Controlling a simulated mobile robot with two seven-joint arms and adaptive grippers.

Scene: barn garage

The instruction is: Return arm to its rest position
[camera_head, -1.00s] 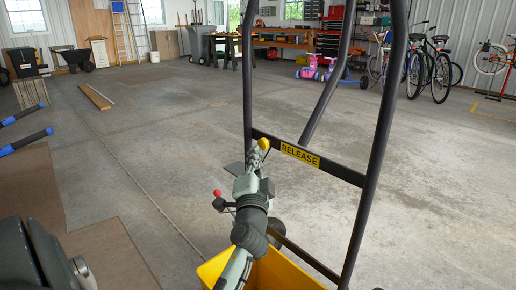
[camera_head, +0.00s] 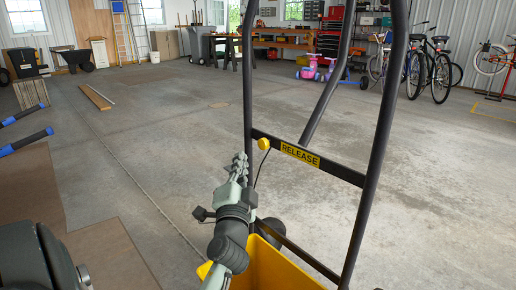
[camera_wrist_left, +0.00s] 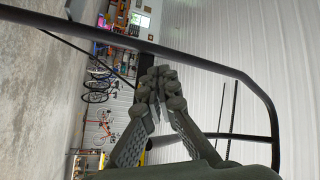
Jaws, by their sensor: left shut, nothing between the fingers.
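My left gripper (camera_head: 240,164) shows at the lower middle of the head view, in front of a black tubular frame (camera_head: 249,90). Its fingers are together and empty. A round yellow knob (camera_head: 264,144) with a thin dark cable sits on the frame's crossbar, up and right of the fingertips, with a gap between them in the picture. A yellow RELEASE label (camera_head: 300,154) is on the same crossbar. In the left wrist view the closed fingertips (camera_wrist_left: 160,84) meet in front of a dark bar. My right gripper is not in view.
A yellow bin (camera_head: 275,268) stands at the bottom, below the frame. Blue-tipped handles (camera_head: 28,141) reach in at left. A wooden plank (camera_head: 96,97) lies on the open concrete floor. Bicycles (camera_head: 428,70) and a workbench (camera_head: 285,38) are far back.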

